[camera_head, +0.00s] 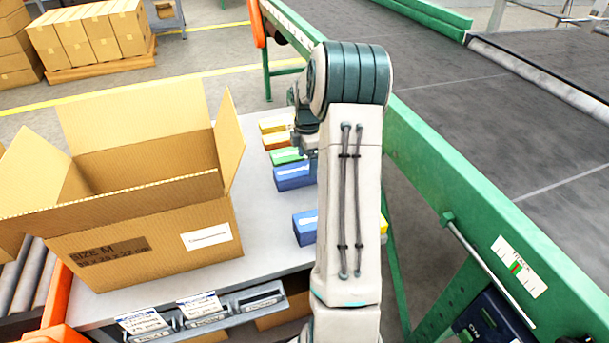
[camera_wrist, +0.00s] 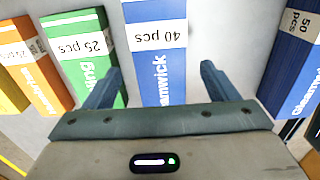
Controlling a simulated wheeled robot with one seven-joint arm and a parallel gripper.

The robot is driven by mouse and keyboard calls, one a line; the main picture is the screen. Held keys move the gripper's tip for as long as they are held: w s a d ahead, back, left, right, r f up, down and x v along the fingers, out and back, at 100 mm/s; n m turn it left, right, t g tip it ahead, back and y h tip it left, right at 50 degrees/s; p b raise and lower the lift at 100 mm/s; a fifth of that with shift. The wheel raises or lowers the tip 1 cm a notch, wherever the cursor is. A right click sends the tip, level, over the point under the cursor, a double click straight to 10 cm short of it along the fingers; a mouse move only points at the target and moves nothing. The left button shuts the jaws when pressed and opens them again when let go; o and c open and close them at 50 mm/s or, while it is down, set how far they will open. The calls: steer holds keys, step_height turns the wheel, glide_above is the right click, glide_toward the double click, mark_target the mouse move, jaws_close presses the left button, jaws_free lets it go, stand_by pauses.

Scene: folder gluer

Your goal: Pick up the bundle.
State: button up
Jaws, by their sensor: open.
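Several flat bundles lie in a row on the grey table. A blue bundle marked "40 pcs" (camera_wrist: 158,75) lies between my gripper's fingers (camera_wrist: 158,75) in the wrist view; it also shows in the head view (camera_head: 292,178). The fingers are apart, one on each side of it, and I cannot tell how far above it they are. A green bundle "25 pcs" (camera_wrist: 82,55) is close by the left finger. A second blue bundle "50 pcs" (camera_wrist: 297,60) lies to the right, apart from the others. In the head view my arm hides most of the gripper.
An orange bundle (camera_head: 277,140) and a yellow one (camera_head: 271,124) lie beyond the green one. A large open carton "SIZE M" (camera_head: 140,255) stands left on the table (camera_head: 265,258). A green-framed conveyor (camera_head: 470,210) runs along the right.

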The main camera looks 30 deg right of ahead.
mark_target(306, 167)
step_height(306, 167, down, 4)
steer(key=shift+f+b, duration=0.25)
steer(key=shift+b, duration=0.25)
steer(key=c, duration=1.2)
steer(key=shift+c, duration=0.2)
steer(key=shift+r, duration=0.1)
steer(key=shift+r, duration=0.5)
steer(key=r, duration=0.1)
steer(key=r+p, duration=0.1)
steer(key=r, duration=0.1)
steer(key=shift+s+d+r, duration=0.1)
steer(key=shift+s+r, duration=0.25)
steer(key=shift+r, duration=0.05)
steer(key=s+d+r+p, duration=0.2)
steer(key=s+r, duration=0.4)
steer(key=s, duration=0.4)
steer(key=shift+s+d, duration=0.2)
steer(key=shift+s, duration=0.15)
